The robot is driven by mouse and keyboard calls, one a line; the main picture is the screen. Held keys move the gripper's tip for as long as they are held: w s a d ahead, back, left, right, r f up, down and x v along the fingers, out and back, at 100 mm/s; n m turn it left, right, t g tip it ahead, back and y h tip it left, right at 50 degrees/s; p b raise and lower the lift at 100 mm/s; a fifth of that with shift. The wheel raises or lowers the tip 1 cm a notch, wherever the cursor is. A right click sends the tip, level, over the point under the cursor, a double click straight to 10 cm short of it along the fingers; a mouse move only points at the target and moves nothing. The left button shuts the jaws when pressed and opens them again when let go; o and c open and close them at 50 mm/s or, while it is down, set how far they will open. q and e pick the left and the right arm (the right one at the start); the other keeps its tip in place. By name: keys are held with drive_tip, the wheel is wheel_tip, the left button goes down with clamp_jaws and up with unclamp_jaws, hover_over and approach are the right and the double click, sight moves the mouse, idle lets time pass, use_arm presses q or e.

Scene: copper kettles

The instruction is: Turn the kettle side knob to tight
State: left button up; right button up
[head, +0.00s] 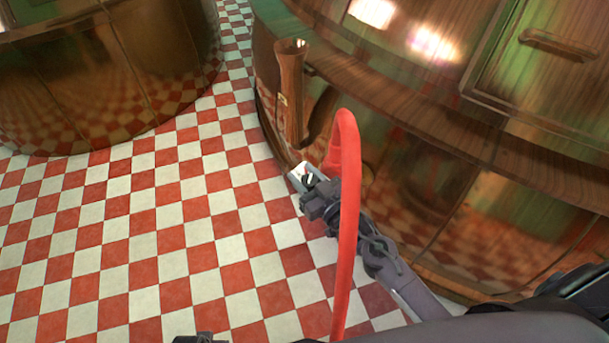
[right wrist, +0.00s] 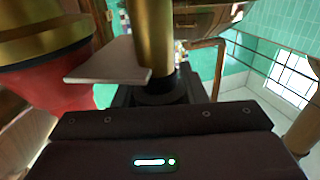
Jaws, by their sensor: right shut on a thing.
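The big copper kettle (head: 425,190) fills the right of the head view. My right gripper (head: 308,180) is low at its left side, close against the kettle wall and below an upright copper pipe. It is shut; the side knob at its fingertips is mostly hidden, and I cannot read its setting. In the right wrist view a brass post (right wrist: 155,40) stands upright just ahead of the dark gripper body, beside a pale flat plate (right wrist: 108,73). My left gripper is not clearly visible.
A red curved tube (head: 350,190) passes in front of my right gripper. The copper pipe (head: 291,95) stands just above. Another copper kettle (head: 100,75) stands at upper left. The red and white checked floor (head: 140,235) between is clear.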

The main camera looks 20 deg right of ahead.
idle(0.8)
drive_tip(key=o, duration=1)
use_arm(q)
drive_tip(key=shift+s+a+f+p, duration=0.1)
drive_tip(key=shift+a+f+p, duration=0.1)
drive_tip(key=shift+f, duration=0.25)
drive_tip(key=shift+s+a+f+p, duration=0.1)
drive_tip(key=shift+f+p, duration=0.05)
drive_tip(key=shift+f, duration=0.25)
use_arm(e)
drive_tip(key=v, duration=0.7)
drive_tip(key=shift+s+d, duration=0.15)
drive_tip(key=shift+s, duration=0.25)
